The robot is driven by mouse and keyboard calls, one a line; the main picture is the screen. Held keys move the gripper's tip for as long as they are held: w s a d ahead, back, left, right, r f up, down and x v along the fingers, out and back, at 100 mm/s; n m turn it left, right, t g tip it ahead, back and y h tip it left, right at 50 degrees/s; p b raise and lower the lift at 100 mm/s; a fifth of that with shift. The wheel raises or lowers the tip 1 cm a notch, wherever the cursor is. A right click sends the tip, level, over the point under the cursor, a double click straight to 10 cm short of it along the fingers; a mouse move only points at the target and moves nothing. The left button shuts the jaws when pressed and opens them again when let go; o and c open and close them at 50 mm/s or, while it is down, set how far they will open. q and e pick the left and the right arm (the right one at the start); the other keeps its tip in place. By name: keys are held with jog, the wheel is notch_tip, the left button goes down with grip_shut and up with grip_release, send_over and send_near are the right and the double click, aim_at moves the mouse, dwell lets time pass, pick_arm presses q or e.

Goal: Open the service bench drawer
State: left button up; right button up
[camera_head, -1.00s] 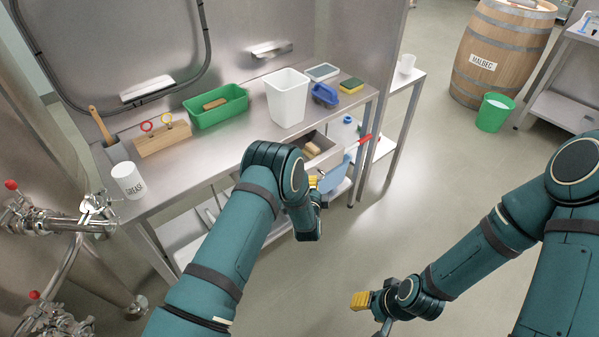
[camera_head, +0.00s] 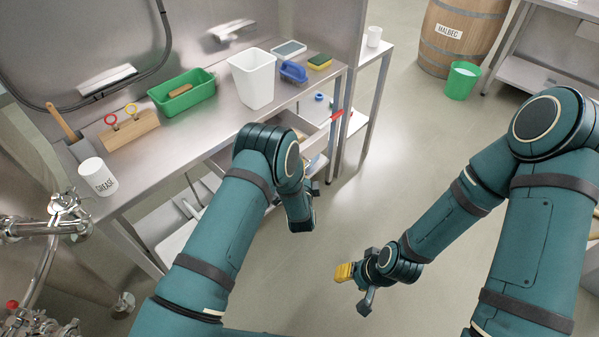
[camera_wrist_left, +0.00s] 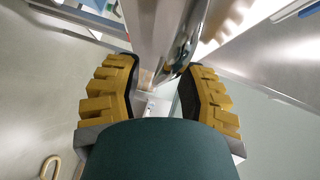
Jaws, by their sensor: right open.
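The steel service bench (camera_head: 218,112) runs along the left side of the head view. Its drawer (camera_head: 311,143) stands out from under the right part of the top, and a small light-brown item shows inside. My left arm covers much of the drawer front. In the left wrist view, the yellow fingers of my left gripper (camera_wrist_left: 158,90) are apart, with steel and a shiny chrome piece (camera_wrist_left: 184,48) between or just beyond them; contact cannot be told. My right gripper (camera_head: 354,286) is open and empty above the floor, away from the bench.
On the bench stand a grease pot (camera_head: 97,177), a wooden block (camera_head: 129,131), a green bin (camera_head: 182,96), a white bin (camera_head: 252,80), a blue caddy (camera_head: 293,71) and a sponge (camera_head: 320,62). A barrel (camera_head: 455,37) and green bucket (camera_head: 462,81) stand behind. Floor at centre is clear.

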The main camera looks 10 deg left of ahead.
pick_arm(q)
jog(key=shift+s+a, duration=0.1)
jog(key=shift+a, duration=0.05)
jog(key=s+d+r, duration=0.1)
jog(key=s, duration=1)
jog(key=shift+s+d+r, duration=0.2)
jog(key=shift+s+r, duration=0.15)
jog(key=s+a+f+n+g+h, duration=0.2)
jog(key=s+a+f+n+g, duration=0.2)
jog(key=s+f+n+g, duration=0.25)
jog(key=s+r+n+g+h, duration=0.3)
jog(key=s+n+g, duration=0.5)
jog(key=s, duration=0.6)
jog(key=shift+s+a+r+n+h, duration=0.4)
jog(key=shift+r+n, duration=0.25)
jog(key=shift+n, duration=0.5)
